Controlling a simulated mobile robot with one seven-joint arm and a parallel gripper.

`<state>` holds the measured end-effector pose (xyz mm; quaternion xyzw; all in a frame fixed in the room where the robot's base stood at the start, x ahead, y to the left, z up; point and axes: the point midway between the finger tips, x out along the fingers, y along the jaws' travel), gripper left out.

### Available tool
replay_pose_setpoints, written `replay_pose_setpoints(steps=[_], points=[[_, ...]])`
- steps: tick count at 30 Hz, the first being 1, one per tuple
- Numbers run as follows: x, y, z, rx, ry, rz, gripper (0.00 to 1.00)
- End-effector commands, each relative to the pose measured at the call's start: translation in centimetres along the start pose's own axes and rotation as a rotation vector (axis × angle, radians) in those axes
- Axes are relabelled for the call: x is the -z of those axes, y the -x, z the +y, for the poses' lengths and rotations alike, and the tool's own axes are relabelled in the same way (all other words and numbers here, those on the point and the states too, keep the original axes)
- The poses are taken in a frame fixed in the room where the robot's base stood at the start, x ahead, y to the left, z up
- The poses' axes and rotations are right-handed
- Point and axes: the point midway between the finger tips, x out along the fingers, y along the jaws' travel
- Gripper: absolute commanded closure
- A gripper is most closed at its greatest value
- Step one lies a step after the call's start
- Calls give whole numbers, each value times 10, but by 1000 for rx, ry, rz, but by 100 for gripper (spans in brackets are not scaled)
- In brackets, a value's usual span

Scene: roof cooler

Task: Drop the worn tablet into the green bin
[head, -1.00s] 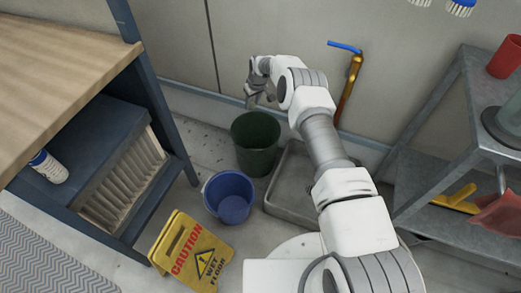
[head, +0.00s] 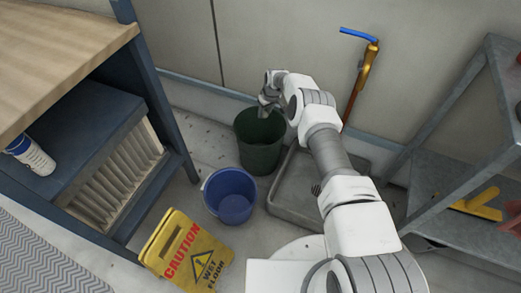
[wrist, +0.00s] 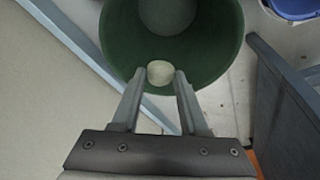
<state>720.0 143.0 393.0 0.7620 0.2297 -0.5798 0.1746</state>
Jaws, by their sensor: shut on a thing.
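The worn tablet (wrist: 160,70) is a pale, off-white rounded piece between my fingertips in the wrist view. My gripper (wrist: 160,78) is shut on it, pointing down over the green bin (wrist: 222,52). In the head view the dark green round bin (head: 258,152) stands on the floor near the wall, and my gripper (head: 265,106) is above its back rim. The tablet cannot be made out in the head view. In the wrist view the tablet appears within the bin's opening, near the rim side closest to my gripper.
A blue bucket (head: 230,197) stands in front of the bin, beside a yellow caution sign (head: 188,248). A grey tray (head: 297,207) lies to the right. A workbench (head: 75,50) is at left, metal shelves (head: 440,180) at right. A tap pipe (head: 362,85) is on the wall.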

Motion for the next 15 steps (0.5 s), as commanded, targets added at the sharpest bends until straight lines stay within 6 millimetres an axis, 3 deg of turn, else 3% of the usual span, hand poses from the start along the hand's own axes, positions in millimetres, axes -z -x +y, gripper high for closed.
replay_pose_setpoints(steps=[9, 10, 15], points=[[-1, -5, 0, 0, 0, 1, 100], [-1, -5, 0, 0, 0, 1, 54], [-1, -5, 0, 0, 0, 1, 24]])
